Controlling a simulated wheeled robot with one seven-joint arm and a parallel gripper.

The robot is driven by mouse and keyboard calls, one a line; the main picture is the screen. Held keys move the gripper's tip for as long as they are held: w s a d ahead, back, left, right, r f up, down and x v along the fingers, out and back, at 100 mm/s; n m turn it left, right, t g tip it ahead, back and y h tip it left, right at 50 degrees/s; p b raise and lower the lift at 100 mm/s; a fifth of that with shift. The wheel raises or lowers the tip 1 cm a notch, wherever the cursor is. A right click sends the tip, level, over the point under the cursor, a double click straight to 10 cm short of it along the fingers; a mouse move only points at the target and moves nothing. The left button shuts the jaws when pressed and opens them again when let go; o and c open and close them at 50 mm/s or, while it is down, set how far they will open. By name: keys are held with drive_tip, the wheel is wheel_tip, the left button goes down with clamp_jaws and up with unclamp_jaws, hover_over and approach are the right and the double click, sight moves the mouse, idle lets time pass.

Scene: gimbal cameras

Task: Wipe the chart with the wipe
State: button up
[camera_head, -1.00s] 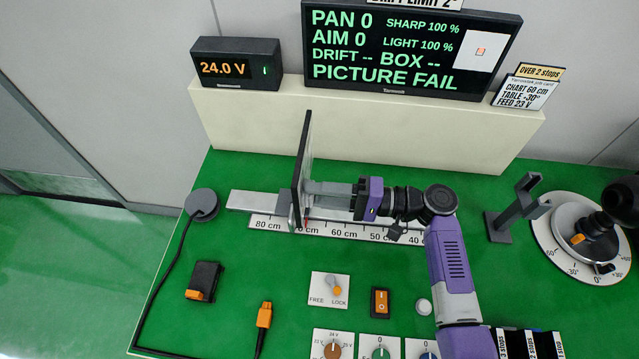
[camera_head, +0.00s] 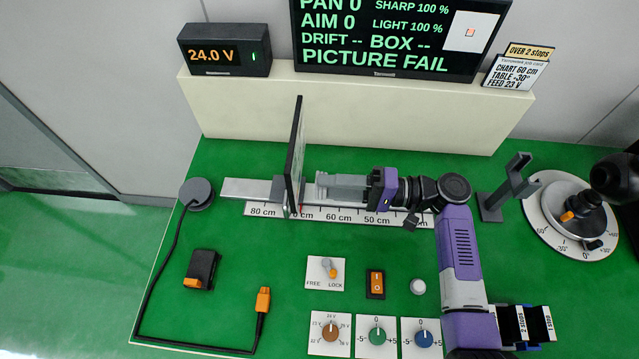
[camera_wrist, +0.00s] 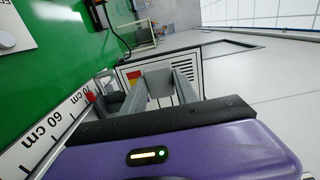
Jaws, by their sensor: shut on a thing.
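The chart (camera_head: 296,150) is an upright thin panel, seen almost edge-on in the head view, standing on a rail near the 70 cm mark. In the wrist view its white face (camera_wrist: 216,76) shows black lines and red and yellow patches. My gripper (camera_head: 320,185) points left at the chart's face with a small gap between them. It is shut on a small light grey piece, seen between the fingers in the wrist view, which looks like the wipe (camera_wrist: 159,82). The fingers hide part of the chart.
The rail (camera_head: 240,189) has a centimetre scale (camera_head: 338,217). A grey post (camera_head: 500,192) and round turntable (camera_head: 545,225) stand right. Knobs and switches (camera_head: 375,284) sit in front. A black cable with an orange plug (camera_head: 263,300) lies left. The monitor (camera_head: 400,40) reads PICTURE FAIL.

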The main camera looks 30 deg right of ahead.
drive_tip(key=shift+v, duration=0.95)
drive_tip(key=shift+d, duration=0.15)
drive_tip(key=v, duration=0.2)
drive_tip(key=shift+s+d, duration=0.25)
